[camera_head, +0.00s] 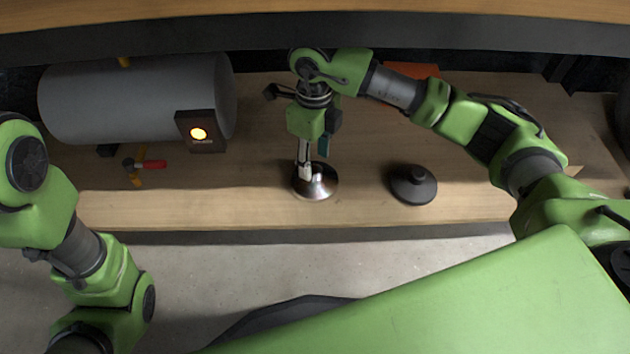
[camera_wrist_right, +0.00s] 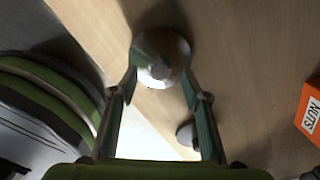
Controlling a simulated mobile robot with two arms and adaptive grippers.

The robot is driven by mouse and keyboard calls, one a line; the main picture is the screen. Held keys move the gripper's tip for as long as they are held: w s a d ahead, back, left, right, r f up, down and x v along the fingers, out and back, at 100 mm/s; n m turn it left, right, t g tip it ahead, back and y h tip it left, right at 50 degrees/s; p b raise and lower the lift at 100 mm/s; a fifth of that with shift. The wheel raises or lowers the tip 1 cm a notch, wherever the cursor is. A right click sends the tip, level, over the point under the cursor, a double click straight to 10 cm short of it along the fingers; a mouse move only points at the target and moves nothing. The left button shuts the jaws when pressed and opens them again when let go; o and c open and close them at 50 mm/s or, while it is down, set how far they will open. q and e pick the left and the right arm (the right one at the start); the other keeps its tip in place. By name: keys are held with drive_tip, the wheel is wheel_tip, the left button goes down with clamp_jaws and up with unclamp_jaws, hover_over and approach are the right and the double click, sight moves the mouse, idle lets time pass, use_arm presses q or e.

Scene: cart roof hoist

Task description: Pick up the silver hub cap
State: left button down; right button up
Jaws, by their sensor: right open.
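The silver hub cap (camera_head: 320,186) is a shiny round cap with a raised middle. It lies on the wooden bench top near the front edge, and it also shows in the right wrist view (camera_wrist_right: 163,50). My right gripper (camera_head: 304,174) points down over it. In the right wrist view its two fingers (camera_wrist_right: 160,88) are spread, with the hub cap's raised middle between and just beyond the tips. I cannot tell whether a finger touches it. My left arm shows at the left, but its gripper is out of view.
A dark cap of similar shape (camera_head: 414,186) lies to the right on the bench (camera_head: 220,205). A grey tank (camera_head: 130,100) with a dark box with a glowing light (camera_head: 202,132) and a red-handled valve (camera_head: 150,164) are at left. An orange NUTS box (camera_wrist_right: 309,115) stands behind my right arm.

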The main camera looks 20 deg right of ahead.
sight(315, 169)
wheel_tip(315, 169, down, 4)
drive_tip(key=b, duration=0.3)
drive_tip(key=shift+s+r, duration=0.1)
drive_tip(key=shift+f+b, duration=0.4)
drive_tip(key=shift+f, duration=0.1)
drive_tip(key=shift+r, duration=0.1)
drive_tip(key=c, duration=1.2)
